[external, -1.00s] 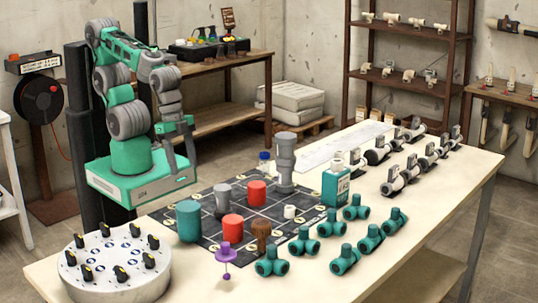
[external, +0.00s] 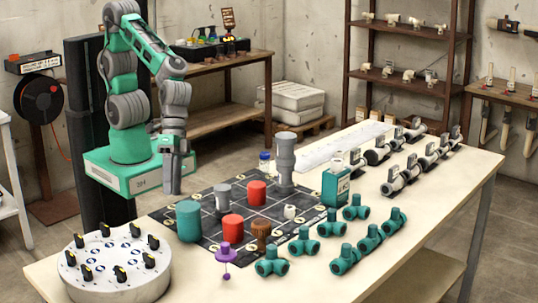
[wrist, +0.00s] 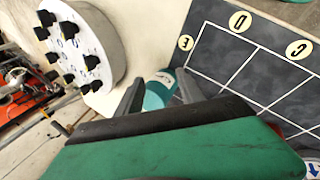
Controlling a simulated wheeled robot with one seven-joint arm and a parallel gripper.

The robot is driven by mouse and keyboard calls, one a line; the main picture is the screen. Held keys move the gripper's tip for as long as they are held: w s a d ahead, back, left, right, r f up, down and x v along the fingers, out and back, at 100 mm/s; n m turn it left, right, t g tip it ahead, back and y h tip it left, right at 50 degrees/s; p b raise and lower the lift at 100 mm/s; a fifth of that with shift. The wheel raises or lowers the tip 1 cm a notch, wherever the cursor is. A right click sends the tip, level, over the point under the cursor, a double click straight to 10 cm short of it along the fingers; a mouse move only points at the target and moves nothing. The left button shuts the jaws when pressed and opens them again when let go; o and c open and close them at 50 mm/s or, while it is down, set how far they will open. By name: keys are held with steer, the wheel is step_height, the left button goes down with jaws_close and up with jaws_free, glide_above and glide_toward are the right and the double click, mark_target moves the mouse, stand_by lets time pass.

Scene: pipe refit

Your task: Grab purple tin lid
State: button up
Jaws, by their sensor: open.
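The purple tin lid (external: 229,254) is a small flat disc with a raised knob, at the front edge of the dark grid mat on the table. A small purple ball on a thin stem shows just below it. My gripper (external: 173,188) is open and empty, up above the back left of the mat, behind and to the left of the lid and well apart from it. In the wrist view my gripper (wrist: 160,95) has its fingers apart, with a teal cylinder (wrist: 158,93) seen between them from a distance. The lid is not visible in the wrist view.
The teal cylinder (external: 189,222), a red cylinder (external: 232,227) and a brown wooden piece (external: 261,236) stand near the lid. Teal pipe fittings (external: 271,263) lie to its right. A round white dial base (external: 115,272) with black knobs is at the left. Bare table lies between.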

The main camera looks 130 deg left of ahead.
steer(key=w+d+n+t+h, duration=0.1)
steer(key=w+d+n+h, duration=0.2)
steer(key=w+d+n, duration=0.35)
steer(key=n+t+h, duration=0.2)
steer(key=n+t, duration=0.4)
steer(key=n, duration=0.9)
glide_toward(225, 250)
steer(key=x, duration=0.4)
steer(key=shift+w+d+r+b, duration=0.3)
steer(key=shift+w+b, duration=0.05)
steer(key=x, duration=0.4)
steer(key=p+x, duration=0.1)
steer(key=x, duration=0.1)
steer(key=shift+w+f, duration=0.1)
steer(key=shift+f, duration=0.3)
steer(key=shift+w+d+f, duration=0.15)
steer(key=shift+w+d, duration=0.1)
steer(key=shift+c, duration=0.5)
steer(key=shift+f+y, duration=0.1)
steer(key=shift+y, duration=0.2)
jaws_close()
